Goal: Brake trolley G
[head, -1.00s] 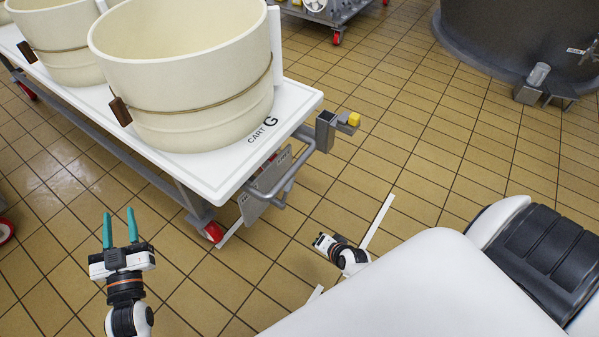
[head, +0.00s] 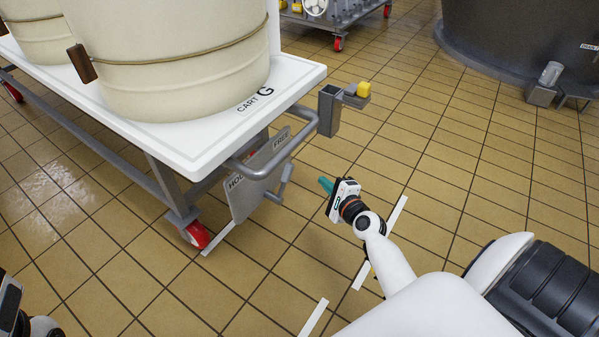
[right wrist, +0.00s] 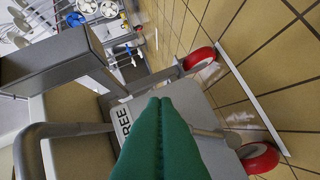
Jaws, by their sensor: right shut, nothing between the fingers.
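Trolley G (head: 215,150) has a white deck marked "CART G" at its near corner. Below that end hangs a grey brake plate (head: 250,195) with "HOLD" at left and "FREE" at right; it also shows in the right wrist view (right wrist: 125,105). A grey lever (head: 284,182) sticks out by the FREE side. It is partly behind my fingers in the right wrist view (right wrist: 207,132). My right gripper (head: 325,184) is shut and empty, its teal fingers (right wrist: 160,105) pointing at the plate, a little right of the lever. My left gripper's body (head: 10,303) shows at the left edge, fingers unseen.
A grey tube push bar (head: 265,170) crosses in front of the plate. A square post with a yellow-knobbed bracket (head: 330,110) juts from the trolley's corner. A red caster (head: 196,235) stands by a white floor line. Open tiled floor lies to the right.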

